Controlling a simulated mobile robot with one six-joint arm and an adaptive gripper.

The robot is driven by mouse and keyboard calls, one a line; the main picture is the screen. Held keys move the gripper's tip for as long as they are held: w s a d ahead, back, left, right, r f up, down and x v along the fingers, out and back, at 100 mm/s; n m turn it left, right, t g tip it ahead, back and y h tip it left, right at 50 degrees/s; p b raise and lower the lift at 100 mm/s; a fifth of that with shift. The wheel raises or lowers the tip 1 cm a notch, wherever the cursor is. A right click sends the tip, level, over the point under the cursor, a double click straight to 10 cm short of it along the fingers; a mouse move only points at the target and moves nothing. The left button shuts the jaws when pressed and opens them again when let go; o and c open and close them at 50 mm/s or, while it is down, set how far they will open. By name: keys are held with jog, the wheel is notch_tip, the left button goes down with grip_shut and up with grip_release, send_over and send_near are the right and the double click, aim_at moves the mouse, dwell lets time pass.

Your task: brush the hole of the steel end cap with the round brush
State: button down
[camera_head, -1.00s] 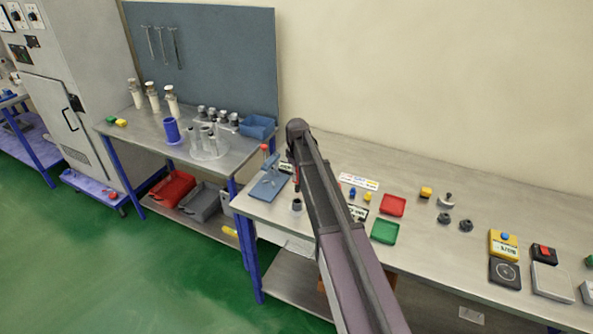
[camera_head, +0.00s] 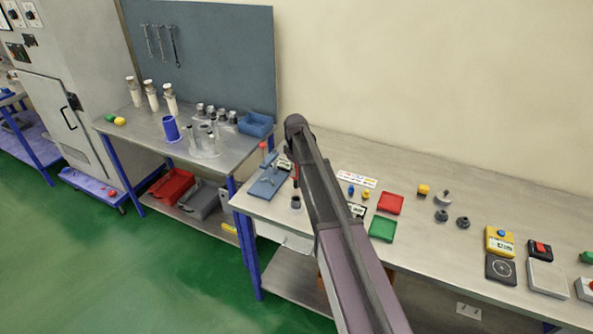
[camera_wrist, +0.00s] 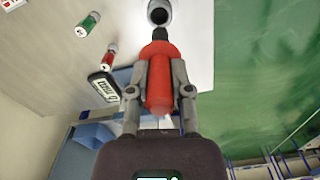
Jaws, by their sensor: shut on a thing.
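The round brush (camera_wrist: 160,78) has a red handle and a dark tip. My gripper (camera_wrist: 160,68) is shut on its handle in the wrist view. The steel end cap (camera_wrist: 152,14) is a grey ring with a dark hole, at the top edge of the wrist view and partly cut off. The brush's dark tip shows close to the cap's near rim; whether they touch, I cannot tell. In the head view the end cap (camera_head: 296,202) stands on the bench near its front left corner, and a bit of the red brush (camera_head: 295,172) shows above it. My arm hides most of the gripper there.
A blue fixture (camera_head: 268,183) with a red knob stands left of the cap. Small bottles with green (camera_wrist: 85,29) and red (camera_wrist: 108,60) parts and a black-and-white display (camera_wrist: 104,86) are nearby. Red (camera_head: 390,203) and green (camera_head: 382,228) trays lie right of my arm.

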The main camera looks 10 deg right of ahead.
jog(key=shift+f+b, duration=2.45)
jog(key=shift+f, duration=0.1)
jog(key=shift+f+b, duration=0.3)
jog(key=shift+f+b, duration=0.3)
jog(key=shift+f, duration=0.1)
jog(key=shift+f+b, duration=0.95)
jog(key=shift+b, duration=0.1)
jog(key=shift+r, duration=0.2)
jog(key=shift+r+p, duration=0.85)
jog(key=shift+p, duration=0.2)
jog(key=shift+f, duration=0.15)
jog(key=shift+f+b, duration=0.9)
jog(key=shift+b, duration=0.15)
